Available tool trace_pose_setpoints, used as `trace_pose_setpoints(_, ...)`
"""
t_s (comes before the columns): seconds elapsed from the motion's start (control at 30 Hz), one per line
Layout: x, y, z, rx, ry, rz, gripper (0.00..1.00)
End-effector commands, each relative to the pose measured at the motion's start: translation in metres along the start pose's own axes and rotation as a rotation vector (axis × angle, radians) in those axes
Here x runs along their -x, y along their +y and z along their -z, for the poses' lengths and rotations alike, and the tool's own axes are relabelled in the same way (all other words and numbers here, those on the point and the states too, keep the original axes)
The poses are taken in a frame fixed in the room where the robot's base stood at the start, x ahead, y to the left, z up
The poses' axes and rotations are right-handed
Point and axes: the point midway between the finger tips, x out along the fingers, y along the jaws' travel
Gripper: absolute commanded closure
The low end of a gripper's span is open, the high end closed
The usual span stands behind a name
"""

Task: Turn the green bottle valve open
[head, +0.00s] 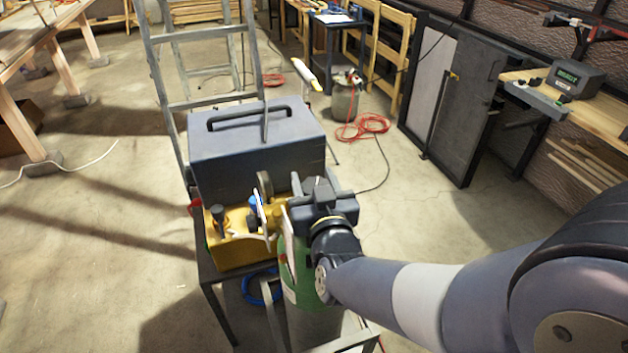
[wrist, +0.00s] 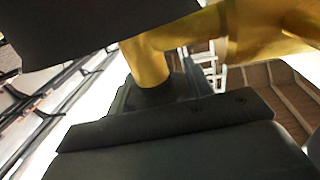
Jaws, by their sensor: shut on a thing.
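The green bottle (head: 301,276) stands upright at the front of a dark metal stand, with a pale label on its side. My gripper (head: 305,195) is at the top of the bottle and hides the valve in the head view. In the wrist view, brass-coloured valve parts (wrist: 150,62) rise between the dark jaws of my gripper (wrist: 155,88). My gripper is shut on the valve. How far the valve is turned cannot be told.
A blue hose (head: 262,290) hangs below. A ladder (head: 155,60) rises behind the toolbox. Open concrete floor lies left and right.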

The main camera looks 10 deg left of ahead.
Motion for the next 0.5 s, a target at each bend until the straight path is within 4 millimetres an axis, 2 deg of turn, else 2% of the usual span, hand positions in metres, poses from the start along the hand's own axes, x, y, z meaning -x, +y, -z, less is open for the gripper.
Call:
trace_pose_setpoints(0.03,0.0001,-0.0001,0.0000,0.000,0.000,0.000,0.64)
trace_pose_setpoints(0.17,0.0001,-0.0001,0.0000,0.000,0.000,0.000,0.74)
trace_pose_setpoints(0.5,0.0002,-0.0002,-0.0020,0.001,0.002,0.026,0.74)
